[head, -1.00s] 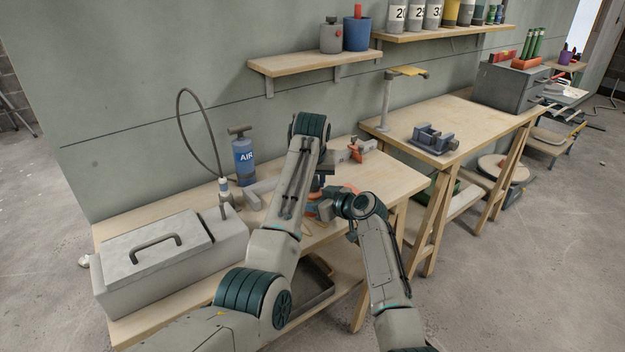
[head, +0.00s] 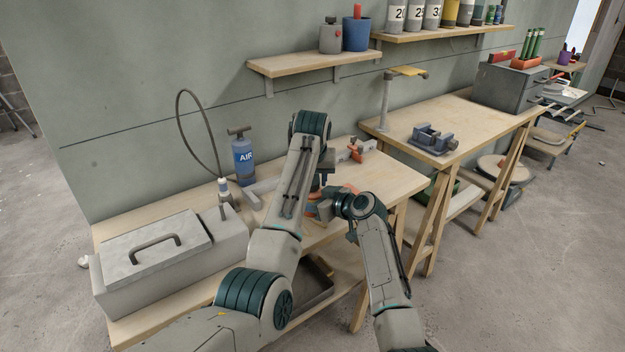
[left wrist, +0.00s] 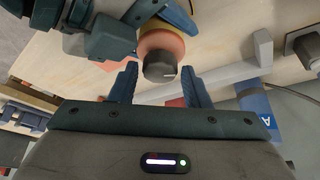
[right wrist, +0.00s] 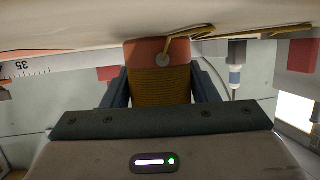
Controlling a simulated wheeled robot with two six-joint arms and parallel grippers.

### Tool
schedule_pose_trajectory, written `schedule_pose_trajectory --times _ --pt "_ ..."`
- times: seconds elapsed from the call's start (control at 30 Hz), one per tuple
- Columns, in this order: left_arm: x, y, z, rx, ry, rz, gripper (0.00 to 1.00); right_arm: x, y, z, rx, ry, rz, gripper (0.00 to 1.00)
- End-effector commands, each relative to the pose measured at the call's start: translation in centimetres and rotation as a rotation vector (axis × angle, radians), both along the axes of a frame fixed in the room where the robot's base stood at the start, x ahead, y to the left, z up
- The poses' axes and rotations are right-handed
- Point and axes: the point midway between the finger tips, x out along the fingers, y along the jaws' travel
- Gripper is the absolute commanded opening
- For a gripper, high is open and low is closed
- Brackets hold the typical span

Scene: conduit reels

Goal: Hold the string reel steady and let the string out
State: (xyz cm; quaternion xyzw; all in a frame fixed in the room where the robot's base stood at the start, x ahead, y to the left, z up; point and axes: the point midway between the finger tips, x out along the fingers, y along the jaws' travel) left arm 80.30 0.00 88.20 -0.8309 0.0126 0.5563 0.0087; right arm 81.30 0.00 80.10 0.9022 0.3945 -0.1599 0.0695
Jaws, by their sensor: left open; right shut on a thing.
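The string reel (right wrist: 160,86) has orange ends and a winding of yellow-brown string, seen in the right wrist view. My right gripper (right wrist: 160,78) is shut on it, one finger on each side. A length of string (right wrist: 183,45) runs from the orange end up and right. In the left wrist view, the reel's orange end (left wrist: 163,41) shows behind a dark grey round knob (left wrist: 160,68). My left gripper (left wrist: 159,78) is open, its fingers apart on either side of the knob. In the head view, the reel is mostly hidden by my arms.
A grey toolbox (head: 150,245) stands at the bench's left end. A blue air pump (head: 244,160) stands behind my left arm. The bench (head: 390,180) is bare at its right end. A second table (head: 470,115) with a blue vise (head: 434,138) stands beyond.

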Motion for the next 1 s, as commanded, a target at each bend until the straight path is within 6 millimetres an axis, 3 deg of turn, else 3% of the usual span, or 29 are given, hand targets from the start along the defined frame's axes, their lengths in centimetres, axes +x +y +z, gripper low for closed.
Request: schedule_pose_trajectory --times 0.4,0.87,0.9,1.0 --pt "-2.3 0.1 5.9 -0.002 -0.002 0.000 0.43 0.0 0.0 -0.1 0.000 0.001 0.000 0.26" --pt "-2.5 0.2 6.4 -0.002 0.000 0.000 0.43 0.0 0.0 0.0 -0.001 0.001 0.000 0.26" --pt "-2.5 0.2 6.4 -0.002 0.000 0.000 0.43 0.0 0.0 0.0 -0.001 0.001 0.000 0.61" --pt "-2.5 0.2 6.4 -0.002 0.000 0.000 0.43 0.0 0.0 0.0 0.000 0.000 0.000 0.79"
